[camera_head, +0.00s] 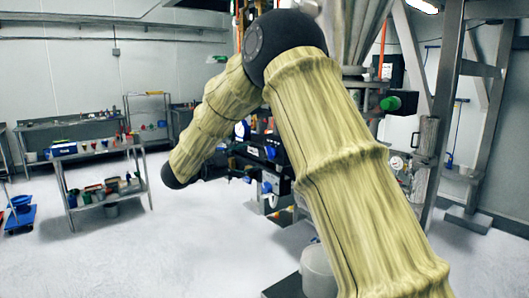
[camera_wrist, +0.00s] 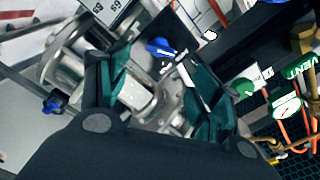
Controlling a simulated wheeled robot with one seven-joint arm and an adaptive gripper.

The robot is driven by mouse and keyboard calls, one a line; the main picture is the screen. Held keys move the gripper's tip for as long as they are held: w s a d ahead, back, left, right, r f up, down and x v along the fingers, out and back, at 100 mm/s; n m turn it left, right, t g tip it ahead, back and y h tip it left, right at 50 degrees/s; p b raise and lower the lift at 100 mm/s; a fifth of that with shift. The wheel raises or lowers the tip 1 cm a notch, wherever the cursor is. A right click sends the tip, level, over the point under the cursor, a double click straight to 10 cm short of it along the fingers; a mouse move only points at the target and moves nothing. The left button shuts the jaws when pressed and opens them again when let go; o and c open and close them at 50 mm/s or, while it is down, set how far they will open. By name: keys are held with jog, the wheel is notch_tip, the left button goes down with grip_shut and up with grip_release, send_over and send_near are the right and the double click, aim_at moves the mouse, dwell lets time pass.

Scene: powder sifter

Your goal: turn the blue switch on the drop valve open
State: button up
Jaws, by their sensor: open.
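In the wrist view, my gripper (camera_wrist: 156,62) is open, with dark green finger pads on either side of a metal valve body (camera_wrist: 135,93). A blue switch (camera_wrist: 160,47) shows between and just beyond the fingertips; I see no clear contact. A second blue knob (camera_wrist: 55,104) is at the left on the metal pipework. Which of them belongs to the drop valve cannot be read. In the head view, blue parts (camera_head: 268,187) show on the machine beside my arm, and my gripper's fingers are not clearly visible.
In the head view, a metal frame (camera_head: 448,90) stands at the right and a shelf cart (camera_head: 100,150) at the left. Open floor lies between cart and machine.

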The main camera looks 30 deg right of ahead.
aim_at(268, 153)
jog(key=d+p, duration=0.1)
jog(key=d, duration=0.1)
jog(key=d+p, duration=0.1)
jog(key=d, duration=0.2)
jog(key=d+p, duration=0.1)
jog(key=d, duration=0.2)
jog(key=shift+w, duration=0.3)
jog(key=shift+f, duration=0.1)
jog(key=c, duration=1)
